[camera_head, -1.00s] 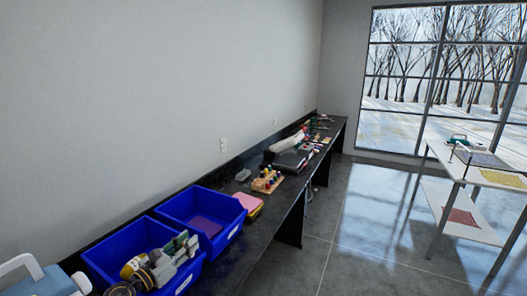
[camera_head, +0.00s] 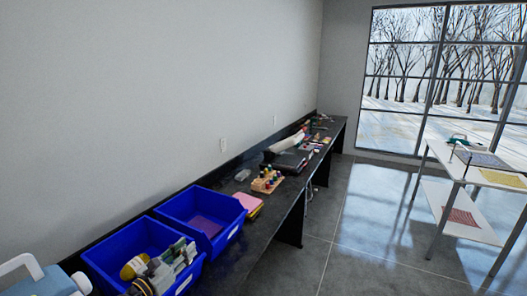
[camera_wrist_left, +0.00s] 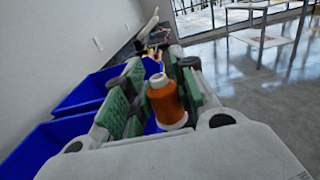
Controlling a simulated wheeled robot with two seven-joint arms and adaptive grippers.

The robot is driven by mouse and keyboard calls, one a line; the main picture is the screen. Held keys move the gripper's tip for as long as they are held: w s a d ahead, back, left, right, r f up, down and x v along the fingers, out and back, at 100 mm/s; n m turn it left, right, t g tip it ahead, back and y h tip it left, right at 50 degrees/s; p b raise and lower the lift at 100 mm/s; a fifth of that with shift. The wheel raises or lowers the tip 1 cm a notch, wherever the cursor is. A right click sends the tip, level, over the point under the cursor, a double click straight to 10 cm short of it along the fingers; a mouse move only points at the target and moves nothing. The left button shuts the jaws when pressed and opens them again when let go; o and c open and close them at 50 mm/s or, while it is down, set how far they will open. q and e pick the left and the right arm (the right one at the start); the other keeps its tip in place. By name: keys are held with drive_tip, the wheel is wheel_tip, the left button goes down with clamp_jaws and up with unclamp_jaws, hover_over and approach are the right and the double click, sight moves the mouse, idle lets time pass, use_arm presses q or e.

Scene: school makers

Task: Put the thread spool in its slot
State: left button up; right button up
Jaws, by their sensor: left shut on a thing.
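My left gripper (camera_head: 180,256) is over the near blue bin in the head view. In the left wrist view its green-padded fingers (camera_wrist_left: 160,92) are shut on an orange thread spool (camera_wrist_left: 167,104), which stands roughly upright with its pale top showing. My right gripper is not in view.
Two blue bins, a near one (camera_head: 100,270) and a farther one (camera_head: 228,233), stand on the dark bench (camera_head: 263,222) along the wall. Pink and yellow pads (camera_head: 248,204) lie between the bins and the rack. A dark machine (camera_head: 287,162) stands beyond. A white table (camera_head: 500,178) is at right; the floor between is clear.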

use_arm(q)
drive_tip(key=s+a+f+n+t+y, duration=0.1)
drive_tip(key=s+a+f+n+y, duration=0.3)
drive_tip(key=s+f, duration=0.7)
drive_tip(key=d+n+y, duration=0.1)
drive_tip(key=d+y, duration=0.2)
drive_tip(key=d, duration=0.4)
drive_tip(key=shift+w+d+f+t+y, duration=0.25)
drive_tip(key=shift+f+t+y, duration=0.1)
drive_tip(key=shift+t+y, duration=0.05)
idle(0.4)
idle(0.5)
